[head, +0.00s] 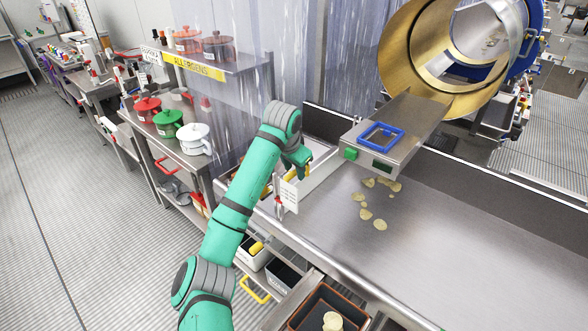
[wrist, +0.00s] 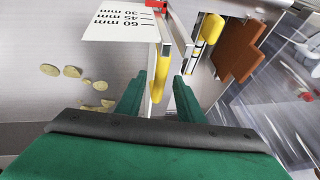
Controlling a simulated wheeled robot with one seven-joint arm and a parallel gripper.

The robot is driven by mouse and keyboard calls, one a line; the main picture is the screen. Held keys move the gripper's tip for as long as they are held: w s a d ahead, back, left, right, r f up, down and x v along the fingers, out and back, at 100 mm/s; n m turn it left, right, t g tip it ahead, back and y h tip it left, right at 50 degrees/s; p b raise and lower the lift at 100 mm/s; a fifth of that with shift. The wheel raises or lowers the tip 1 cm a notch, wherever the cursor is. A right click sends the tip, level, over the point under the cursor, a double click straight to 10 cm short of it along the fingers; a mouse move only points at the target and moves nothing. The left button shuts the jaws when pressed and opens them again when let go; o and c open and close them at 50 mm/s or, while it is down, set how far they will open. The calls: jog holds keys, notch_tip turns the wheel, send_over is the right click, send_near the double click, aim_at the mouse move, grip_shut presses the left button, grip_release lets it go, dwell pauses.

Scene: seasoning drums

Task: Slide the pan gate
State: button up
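A yellow upright handle (wrist: 160,75) stands between the two green fingers of my gripper (wrist: 165,85) in the wrist view. Gaps show on both sides of the handle, so the fingers look open around it. Beside it is a white card (wrist: 115,22) marked 60, 45 and 30 mm, with a red piece at its top. In the head view my gripper (head: 300,162) is at the back left of the steel conveyor, by the card (head: 289,195). A metal chute (head: 410,125) with a blue square frame (head: 381,136) leads to the drum. Which part is the pan gate is not clear.
The brass drum (head: 395,50) is at the upper right. Several chips (head: 366,214) lie on the conveyor (head: 460,250). Red, green and white pots (head: 195,138) stand on a shelf at left. A dark tray (head: 330,310) is at the front. A brown piece (wrist: 240,48) shows at right in the wrist view.

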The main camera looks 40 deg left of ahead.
grip_shut()
jog(key=shift+r, duration=2.3)
grip_release()
